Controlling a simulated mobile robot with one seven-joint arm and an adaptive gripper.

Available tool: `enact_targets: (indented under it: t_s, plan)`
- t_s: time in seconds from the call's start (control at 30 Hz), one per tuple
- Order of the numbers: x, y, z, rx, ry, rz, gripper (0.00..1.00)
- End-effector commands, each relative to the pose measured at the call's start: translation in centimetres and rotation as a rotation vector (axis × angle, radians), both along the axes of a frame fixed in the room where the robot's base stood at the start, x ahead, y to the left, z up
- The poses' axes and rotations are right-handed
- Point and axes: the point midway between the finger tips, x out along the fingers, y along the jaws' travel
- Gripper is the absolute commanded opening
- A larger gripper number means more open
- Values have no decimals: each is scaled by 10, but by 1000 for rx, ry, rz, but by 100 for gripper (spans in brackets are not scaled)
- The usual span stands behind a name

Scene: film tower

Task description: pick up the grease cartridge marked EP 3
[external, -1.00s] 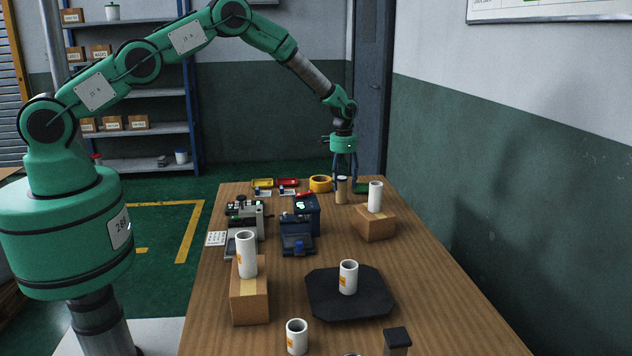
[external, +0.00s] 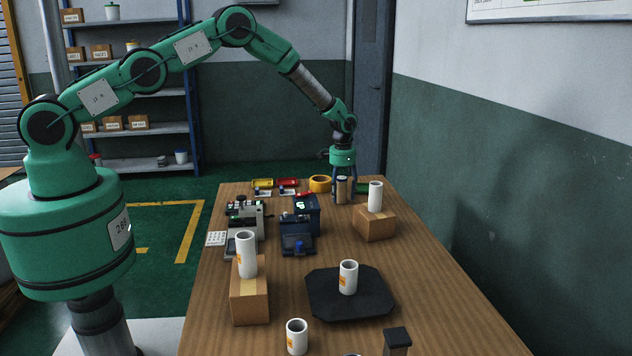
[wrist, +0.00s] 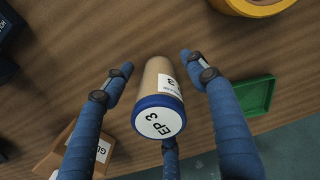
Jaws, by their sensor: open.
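The grease cartridge marked EP 3 (wrist: 160,100) stands upright on the table, a tan cylinder with a white label and a blue-rimmed top reading "EP 3". In the external view the cartridge (external: 341,190) is at the far end of the table, partly hidden by my fingers. My gripper (external: 345,190) points down around it. In the wrist view my gripper (wrist: 160,75) is open, with blue fingers to the left and right of the cartridge and a third finger below it. Gaps show between the left and right fingers and the cartridge; whether the third touches cannot be told.
A cardboard box (external: 374,224) bearing a white tube (external: 375,196) stands close to the right. A yellow tape roll (external: 320,184) is to the left, and a green tray (wrist: 256,95) is close by. Other white tubes and devices occupy the nearer table.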

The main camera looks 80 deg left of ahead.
Motion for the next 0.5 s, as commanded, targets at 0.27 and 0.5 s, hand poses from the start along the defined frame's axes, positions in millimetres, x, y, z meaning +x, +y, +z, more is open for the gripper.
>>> enact_targets:
  t_s: [0.27,0.5]
  plan:
    - [0,0,0,0,0,0,25]
    - [0,0,0,0,-1,0,6]
